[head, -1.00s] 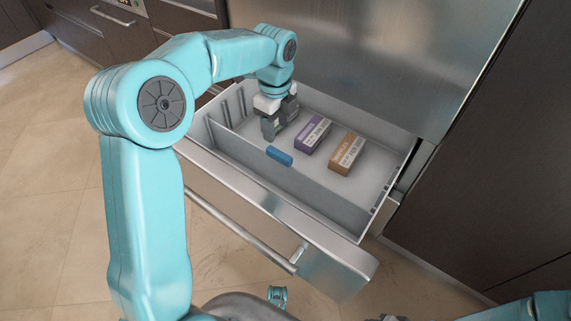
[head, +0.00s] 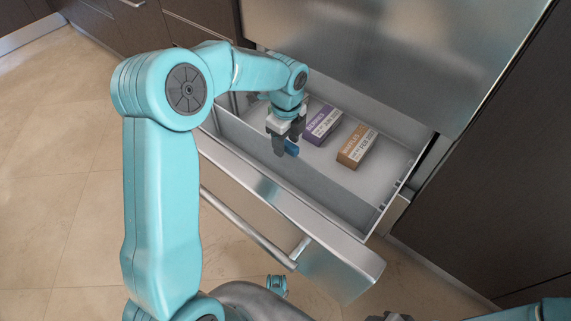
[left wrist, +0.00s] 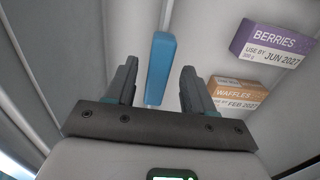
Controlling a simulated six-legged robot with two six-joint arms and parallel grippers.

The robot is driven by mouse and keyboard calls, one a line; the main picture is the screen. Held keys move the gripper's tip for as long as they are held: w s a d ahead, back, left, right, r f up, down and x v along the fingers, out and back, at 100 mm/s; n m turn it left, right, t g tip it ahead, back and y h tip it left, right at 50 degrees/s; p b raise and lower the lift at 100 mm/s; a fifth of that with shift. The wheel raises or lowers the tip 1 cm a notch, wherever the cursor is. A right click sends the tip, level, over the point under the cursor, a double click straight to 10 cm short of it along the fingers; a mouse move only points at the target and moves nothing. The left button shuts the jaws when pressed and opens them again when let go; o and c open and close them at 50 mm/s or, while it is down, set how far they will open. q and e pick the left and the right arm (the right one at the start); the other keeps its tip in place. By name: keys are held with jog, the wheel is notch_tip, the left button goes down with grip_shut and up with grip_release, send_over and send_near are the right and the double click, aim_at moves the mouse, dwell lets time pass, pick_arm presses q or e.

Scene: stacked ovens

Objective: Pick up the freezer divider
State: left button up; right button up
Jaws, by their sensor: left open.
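The freezer divider (head: 335,182) is a long grey wall standing lengthwise in the open drawer, near its front. A small blue piece (head: 291,148) sits at the divider's top edge. My left gripper (head: 286,143) is over the divider at the blue piece, pointing down, and partly hides it in the head view. In the left wrist view the blue piece (left wrist: 160,68) stands between the two open fingers, with a gap on each side. I cannot tell how deep the fingers reach around it.
The drawer (head: 260,190) is pulled out, with a bar handle in front. Behind the divider lie a purple berries box (head: 322,124) and a brown waffles box (head: 357,146), close to the left gripper. A steel appliance front (head: 350,50) rises behind.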

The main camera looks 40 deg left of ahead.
aim_at(285, 162)
pick_arm(q)
notch_tip(285, 162, down, 5)
jog(key=shift+s+a+r+b, duration=0.1)
jog(key=shift+s+b, duration=0.05)
jog(key=shift+b, duration=0.8)
grip_shut()
